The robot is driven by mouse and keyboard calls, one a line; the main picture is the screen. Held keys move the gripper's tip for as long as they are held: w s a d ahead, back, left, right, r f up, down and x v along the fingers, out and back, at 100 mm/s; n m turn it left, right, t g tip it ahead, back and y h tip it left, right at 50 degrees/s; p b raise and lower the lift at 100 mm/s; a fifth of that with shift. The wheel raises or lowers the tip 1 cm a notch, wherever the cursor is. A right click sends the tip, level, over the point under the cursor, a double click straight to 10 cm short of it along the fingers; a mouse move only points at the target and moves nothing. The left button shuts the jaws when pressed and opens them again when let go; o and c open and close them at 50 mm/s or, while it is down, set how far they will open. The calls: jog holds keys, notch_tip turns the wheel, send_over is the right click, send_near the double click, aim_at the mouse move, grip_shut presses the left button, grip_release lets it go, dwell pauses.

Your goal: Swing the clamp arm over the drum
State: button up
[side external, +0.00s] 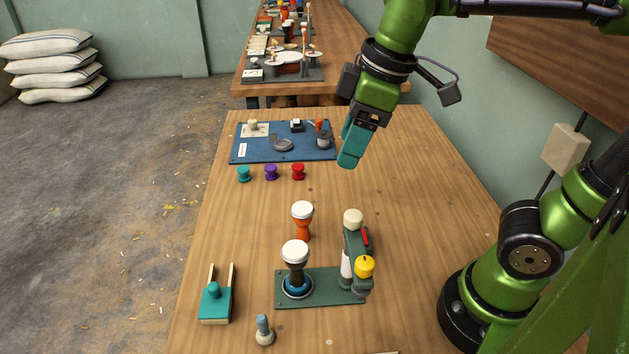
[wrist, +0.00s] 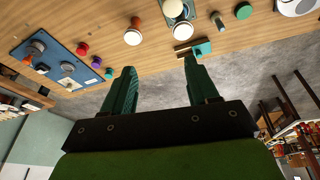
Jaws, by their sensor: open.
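A dark-bodied goblet drum with a white head (side external: 295,251) stands upright in a blue ring on a green base plate (side external: 325,291). The green clamp arm (side external: 350,243) stands at the plate's right side, with a yellow knob (side external: 364,266) at its near end and a cream knob (side external: 353,218) at its far end. It runs beside the drum, and the drum head is uncovered. My gripper (side external: 348,160) is open and empty, high above the table behind the clamp. In the wrist view its two fingers (wrist: 157,68) are apart, and the drum head (wrist: 184,31) shows near the top edge.
An orange drum (side external: 302,221) stands just behind the plate. Teal, purple and red spools (side external: 271,172) line up before a blue board (side external: 280,153). A wooden fork with a teal block (side external: 214,303) and a grey peg (side external: 264,331) are at front left.

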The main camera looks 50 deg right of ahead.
aim_at(354, 214)
notch_tip(354, 214, up, 5)
jog(key=s+a+n+g+h, duration=0.1)
jog(key=s+n+g, duration=0.15)
jog(key=n, duration=0.85)
jog(key=shift+g, duration=0.35)
notch_tip(354, 214, down, 16)
jog(key=shift+w+a+f, duration=0.15)
jog(key=shift+f, duration=0.05)
grip_shut()
